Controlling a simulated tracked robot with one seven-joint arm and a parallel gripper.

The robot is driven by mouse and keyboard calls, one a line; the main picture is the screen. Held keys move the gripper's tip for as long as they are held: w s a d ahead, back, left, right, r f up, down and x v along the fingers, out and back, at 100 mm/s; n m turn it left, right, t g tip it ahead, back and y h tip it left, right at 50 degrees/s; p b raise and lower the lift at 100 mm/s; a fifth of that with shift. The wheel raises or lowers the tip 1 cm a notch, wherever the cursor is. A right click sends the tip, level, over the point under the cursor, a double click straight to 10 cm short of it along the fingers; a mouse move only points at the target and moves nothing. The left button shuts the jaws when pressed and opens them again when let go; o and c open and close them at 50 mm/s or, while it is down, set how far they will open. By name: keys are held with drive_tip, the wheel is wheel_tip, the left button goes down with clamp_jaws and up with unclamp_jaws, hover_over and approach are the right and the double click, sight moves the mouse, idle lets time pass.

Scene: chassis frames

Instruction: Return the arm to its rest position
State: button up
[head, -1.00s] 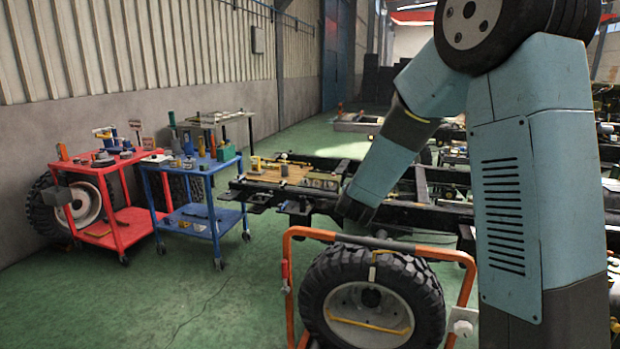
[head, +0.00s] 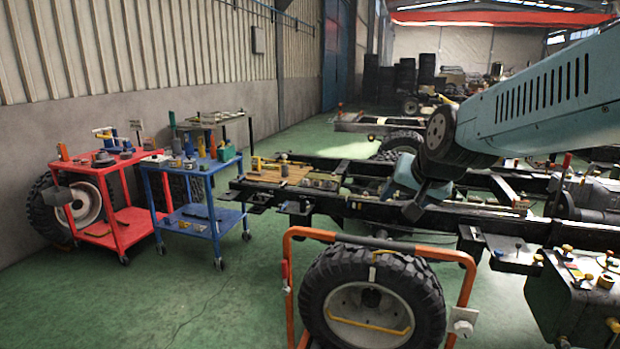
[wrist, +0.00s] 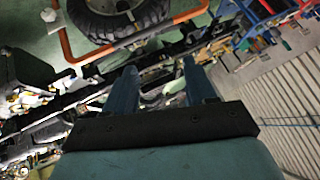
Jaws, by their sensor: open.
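My gripper (wrist: 159,72) shows in the wrist view as two blue fingers standing well apart, with nothing held between them. In the head view my arm comes in from the right edge, bends at a dark round joint and reaches down in front of the black chassis frame (head: 350,205). The fingers cannot be made out clearly there. Whether any part of the arm touches the frame cannot be told.
A wheel (head: 335,270) stands in an orange rack (head: 300,232) at the front. A red cart (head: 125,228) and a blue cart (head: 215,230) with tools stand at left. A dark tank-like unit (head: 570,300) is at lower right. Green floor (head: 230,300) is clear between carts and rack.

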drive_tip(key=s+d+n+g+h, duration=0.1)
drive_tip(key=s+d, duration=0.4)
drive_tip(key=s, duration=1)
drive_tip(key=n+g, duration=0.1)
drive_tip(key=n, duration=0.1)
drive_tip(key=shift+n+g+h, duration=0.3)
drive_tip(key=shift+d+f, duration=0.1)
idle(0.6)
